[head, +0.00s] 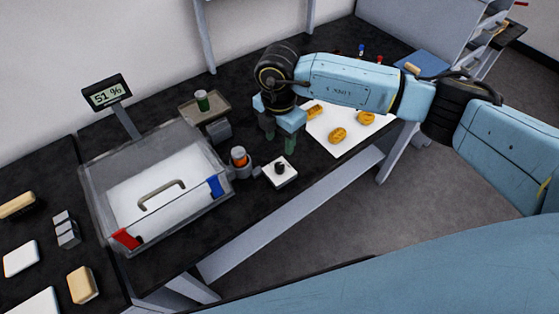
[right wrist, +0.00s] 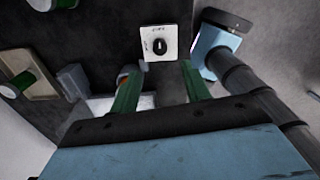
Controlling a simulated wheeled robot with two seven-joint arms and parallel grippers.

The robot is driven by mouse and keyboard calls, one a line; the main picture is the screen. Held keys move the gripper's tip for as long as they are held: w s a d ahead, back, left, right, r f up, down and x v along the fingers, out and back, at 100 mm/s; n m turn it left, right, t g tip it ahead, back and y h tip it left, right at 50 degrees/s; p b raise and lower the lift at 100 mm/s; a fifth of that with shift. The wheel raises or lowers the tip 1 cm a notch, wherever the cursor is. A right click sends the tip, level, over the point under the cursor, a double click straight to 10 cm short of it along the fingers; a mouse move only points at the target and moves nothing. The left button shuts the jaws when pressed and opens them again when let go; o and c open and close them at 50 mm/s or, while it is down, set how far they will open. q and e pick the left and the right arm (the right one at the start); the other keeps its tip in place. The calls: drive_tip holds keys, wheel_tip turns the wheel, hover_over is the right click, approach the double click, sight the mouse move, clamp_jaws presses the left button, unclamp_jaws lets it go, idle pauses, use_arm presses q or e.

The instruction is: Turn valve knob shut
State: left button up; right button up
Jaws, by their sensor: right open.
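A black knob (head: 280,168) stands on a small white square plate (head: 288,180) near the table's front edge. In the right wrist view the knob (right wrist: 160,45) has a pale mark on top, and the plate (right wrist: 174,54) carries small print that I cannot read. My right gripper (head: 280,143) is open, with its two green fingers pointing down above and behind the plate, apart from the knob. In the right wrist view the open fingers (right wrist: 161,68) have the knob beyond their tips, between their lines. My left gripper is not in view.
A clear box (head: 92,200) with a handle and red and blue clips stands left of the plate. An orange-topped grey fitting (head: 239,157) sits between them. A white sheet (head: 335,146) with orange pieces lies right.

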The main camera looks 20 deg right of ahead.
sight(280, 165)
wheel_tip(280, 165, down, 10)
drive_tip(key=shift+f, duration=0.1)
idle(0.4)
drive_tip(key=c, duration=1)
